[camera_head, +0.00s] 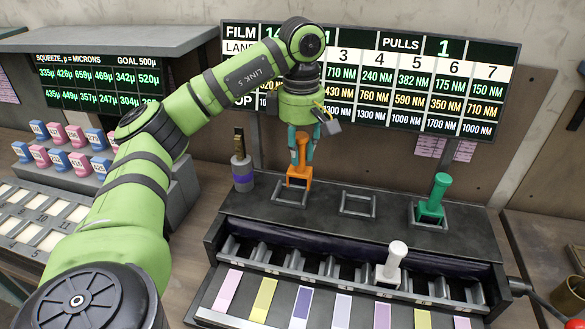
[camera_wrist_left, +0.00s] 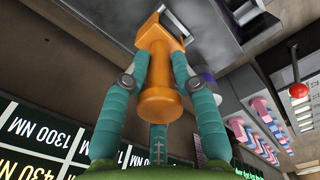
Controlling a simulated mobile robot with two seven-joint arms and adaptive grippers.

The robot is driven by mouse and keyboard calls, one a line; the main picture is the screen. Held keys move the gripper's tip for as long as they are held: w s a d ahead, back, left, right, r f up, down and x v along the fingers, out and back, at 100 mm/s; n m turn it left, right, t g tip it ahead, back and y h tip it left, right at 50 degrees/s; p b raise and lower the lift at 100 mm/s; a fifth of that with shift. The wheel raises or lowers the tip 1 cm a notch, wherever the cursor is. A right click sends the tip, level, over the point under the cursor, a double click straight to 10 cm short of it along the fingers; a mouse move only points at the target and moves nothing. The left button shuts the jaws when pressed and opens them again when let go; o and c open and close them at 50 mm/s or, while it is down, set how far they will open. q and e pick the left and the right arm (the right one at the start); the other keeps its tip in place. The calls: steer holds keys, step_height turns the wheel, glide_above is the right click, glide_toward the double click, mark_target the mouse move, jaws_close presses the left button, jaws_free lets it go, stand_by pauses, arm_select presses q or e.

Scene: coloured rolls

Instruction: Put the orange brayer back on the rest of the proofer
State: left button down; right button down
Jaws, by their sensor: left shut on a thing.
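The orange brayer (camera_head: 299,178) is upright in my left gripper (camera_head: 301,158), over the leftmost rest (camera_head: 280,197) on the proofer's back deck (camera_head: 324,196). I cannot tell whether its lower end touches the rest. In the left wrist view the teal fingers of my left gripper (camera_wrist_left: 155,75) are closed on either side of the orange brayer's handle (camera_wrist_left: 158,102). A grey frame (camera_wrist_left: 178,22) shows by its far end there. My right gripper is in neither view.
A middle rest (camera_head: 358,205) is empty. A green brayer (camera_head: 435,197) stands on the right rest. A white brayer (camera_head: 394,262) stands in the slotted front trough. A display board (camera_head: 410,85) rises behind.

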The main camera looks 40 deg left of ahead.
mark_target(291, 166)
arm_select(q)
steer(key=shift+a+f+p, duration=0.3)
steer(key=shift+a, duration=0.45)
steer(key=shift+s+a+f, duration=0.15)
steer(key=shift+a+f, duration=0.25)
steer(key=shift+a, duration=0.1)
step_height(291, 166, down, 3)
steer(key=shift+f+p, duration=0.1)
steer(key=shift+p, duration=0.6)
steer(key=shift+f, duration=0.4)
steer(key=shift+d+f, duration=0.1)
steer(key=shift+f, duration=0.05)
steer(key=c, duration=1)
jaws_free()
steer(key=shift+o, duration=0.2)
